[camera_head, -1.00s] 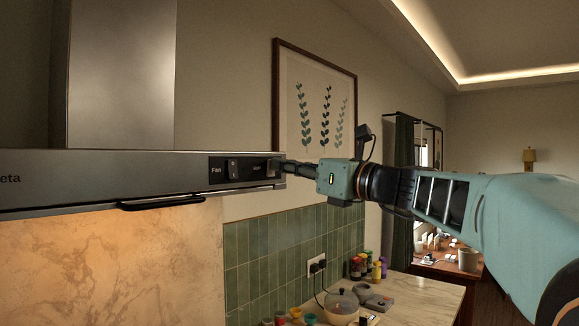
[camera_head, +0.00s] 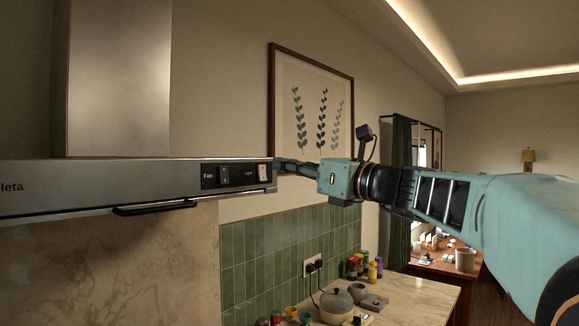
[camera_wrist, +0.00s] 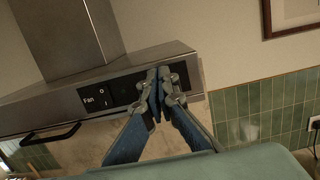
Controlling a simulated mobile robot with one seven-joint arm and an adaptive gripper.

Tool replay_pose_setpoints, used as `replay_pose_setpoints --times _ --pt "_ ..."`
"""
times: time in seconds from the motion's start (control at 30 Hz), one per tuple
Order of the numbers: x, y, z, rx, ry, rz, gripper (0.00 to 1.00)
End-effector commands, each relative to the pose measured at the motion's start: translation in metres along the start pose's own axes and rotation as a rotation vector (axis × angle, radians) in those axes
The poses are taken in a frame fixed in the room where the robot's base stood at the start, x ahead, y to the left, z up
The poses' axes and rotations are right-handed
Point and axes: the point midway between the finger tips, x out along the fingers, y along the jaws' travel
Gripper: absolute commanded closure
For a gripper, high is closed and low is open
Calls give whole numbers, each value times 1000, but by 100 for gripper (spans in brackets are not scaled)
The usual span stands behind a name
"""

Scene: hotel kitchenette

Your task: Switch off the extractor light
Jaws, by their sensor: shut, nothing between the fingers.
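The extractor hood (camera_head: 100,187) is grey metal, at the left in the head view. Its black panel has a fan rocker (camera_head: 224,175) and, right of the "Light" label, a pale light rocker (camera_head: 264,173). My gripper (camera_head: 281,167) is shut and empty, its tips just right of the light rocker at the hood's end. I cannot tell whether they touch the hood. In the wrist view my closed fingers (camera_wrist: 158,88) cover the right part of the panel and hide the light rocker. The marble below the hood is unlit.
A black rail (camera_head: 155,208) runs along the hood's lower front. A framed plant picture (camera_head: 312,105) hangs behind my gripper. Below, a counter (camera_head: 415,292) holds a kettle (camera_head: 337,302) and several jars.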

Motion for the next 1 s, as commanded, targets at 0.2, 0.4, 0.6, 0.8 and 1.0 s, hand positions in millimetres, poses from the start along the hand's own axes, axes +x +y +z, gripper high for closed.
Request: replay_pose_setpoints --times 0.2,0.4,0.6,0.8,1.0 --pt "-48 -1 11 -4 -2 -4 100" --pt "-82 -1 21 -2 -1 -3 100" --pt "-96 -1 25 0 -1 -1 100" --pt "-98 0 26 0 -1 0 100" --pt "-97 0 26 0 -1 0 100"
